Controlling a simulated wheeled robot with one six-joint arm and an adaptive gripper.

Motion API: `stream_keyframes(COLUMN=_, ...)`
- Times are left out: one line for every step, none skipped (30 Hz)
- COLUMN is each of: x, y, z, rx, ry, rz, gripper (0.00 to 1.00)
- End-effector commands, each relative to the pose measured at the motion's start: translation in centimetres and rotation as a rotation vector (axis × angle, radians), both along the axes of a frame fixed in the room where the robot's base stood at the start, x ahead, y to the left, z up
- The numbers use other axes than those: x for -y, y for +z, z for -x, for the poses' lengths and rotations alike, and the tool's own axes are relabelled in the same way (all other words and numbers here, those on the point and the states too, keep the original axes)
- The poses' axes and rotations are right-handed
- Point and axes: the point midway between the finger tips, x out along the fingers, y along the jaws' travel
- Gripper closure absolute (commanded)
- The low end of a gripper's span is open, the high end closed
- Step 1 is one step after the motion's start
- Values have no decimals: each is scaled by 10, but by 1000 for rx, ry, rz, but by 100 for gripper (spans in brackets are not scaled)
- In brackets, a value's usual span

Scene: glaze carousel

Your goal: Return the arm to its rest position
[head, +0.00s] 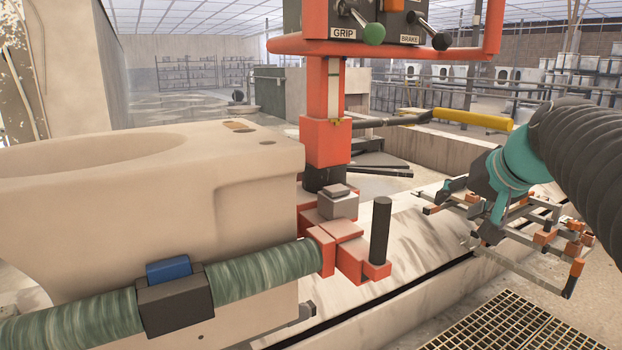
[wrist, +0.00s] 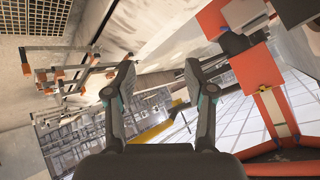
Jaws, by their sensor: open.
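My arm, in a black ribbed sleeve with a teal section, reaches in from the right edge of the head view. My gripper (head: 489,228) points down there, in front of the orange-and-grey metal framework (head: 545,240); its fingertips are hard to make out. In the wrist view my gripper (wrist: 160,80) has its two dark fingers spread wide apart with nothing between them. It is open and empty, to the right of the red post in the head view.
A large beige ceramic piece (head: 110,200) fills the left. A red post (head: 328,110) carries a control box with GRIP and BRAKE levers (head: 374,35). A green hose (head: 265,270) runs to a red clamp (head: 350,250). A yellow handle (head: 473,119) projects behind. A floor grating (head: 510,325) lies front right.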

Motion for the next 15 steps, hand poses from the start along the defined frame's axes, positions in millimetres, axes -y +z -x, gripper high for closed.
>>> stream_keyframes(x=-10, y=-26, z=18, rx=-54, ry=-4, rz=19, gripper=46)
stream_keyframes(x=-14, y=-42, z=28, rx=-86, ry=-7, rz=32, gripper=46)
stream_keyframes(x=-19, y=-62, z=43, rx=-126, ry=-11, rz=52, gripper=46)
stream_keyframes(x=-23, y=-76, z=54, rx=-153, ry=-10, rz=70, gripper=46)
stream_keyframes(x=-27, y=-91, z=65, rx=-180, ry=-8, rz=88, gripper=46)
stream_keyframes(x=-33, y=-109, z=81, rx=-213, ry=-2, rz=114, gripper=46)
stream_keyframes(x=-37, y=-123, z=93, rx=-237, ry=7, rz=135, gripper=46)
stream_keyframes(x=-41, y=-136, z=105, rx=-258, ry=16, rz=158, gripper=46)
stream_keyframes(x=-46, y=-153, z=121, rx=-282, ry=33, rz=189, gripper=46)
stream_keyframes(x=-50, y=-164, z=133, rx=-298, ry=49, rz=213, gripper=46)
stream_keyframes(x=-54, y=-176, z=144, rx=-312, ry=68, rz=237, gripper=46)
stream_keyframes(x=-59, y=-190, z=159, rx=-328, ry=98, rz=270, gripper=46)
stream_keyframes(x=-63, y=-198, z=169, rx=-336, ry=121, rz=291, gripper=46)
stream_keyframes(x=-66, y=-205, z=177, rx=-340, ry=142, rz=308, gripper=46)
stream_keyframes(x=-71, y=-212, z=186, rx=-342, ry=166, rz=325, gripper=46)
